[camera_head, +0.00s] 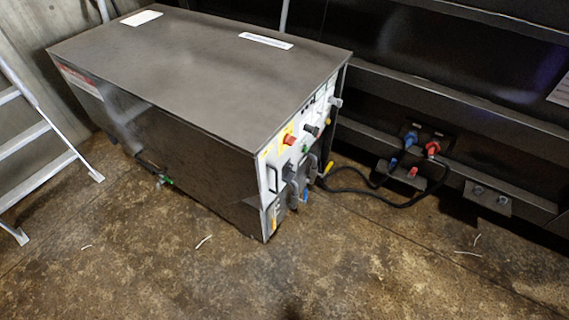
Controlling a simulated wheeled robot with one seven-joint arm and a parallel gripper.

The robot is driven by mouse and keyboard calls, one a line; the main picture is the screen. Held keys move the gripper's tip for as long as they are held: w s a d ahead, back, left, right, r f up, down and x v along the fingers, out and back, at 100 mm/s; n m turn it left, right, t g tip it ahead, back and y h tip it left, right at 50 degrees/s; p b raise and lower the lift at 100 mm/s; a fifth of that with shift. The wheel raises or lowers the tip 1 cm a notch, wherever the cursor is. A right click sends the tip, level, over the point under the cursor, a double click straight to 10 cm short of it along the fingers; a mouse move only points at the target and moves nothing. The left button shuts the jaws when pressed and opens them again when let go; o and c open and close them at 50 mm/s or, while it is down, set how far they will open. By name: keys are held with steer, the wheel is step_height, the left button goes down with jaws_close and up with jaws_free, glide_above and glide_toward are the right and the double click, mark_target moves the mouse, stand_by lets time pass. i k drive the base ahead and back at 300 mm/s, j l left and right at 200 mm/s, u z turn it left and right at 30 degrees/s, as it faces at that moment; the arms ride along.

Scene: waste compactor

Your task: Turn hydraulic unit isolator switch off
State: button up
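The hydraulic unit (200,60) is a large dark grey metal box on the floor, left of centre. Its light control panel (270,170) faces right and is seen at a steep angle. A red switch on a yellow plate (288,139) sits near the panel's top; it looks like the isolator, but its setting is too small to tell. A black knob (311,129), a grey knob (336,102) and a green button (305,149) are beside it. My gripper is not in view.
A pale ladder (40,150) stands at the left. Black hoses (385,190) with blue and red couplings (432,148) run to the dark compactor frame (480,110) at the right. The brown floor (330,260) in front is mostly clear, with small scraps.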

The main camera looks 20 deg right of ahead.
mark_target(289, 140)
steer(key=i+l+z, duration=0.2)
steer(key=i, duration=0.25)
steer(key=i+l+z, duration=0.2)
steer(key=i, duration=0.25)
steer(key=k+j, duration=0.05)
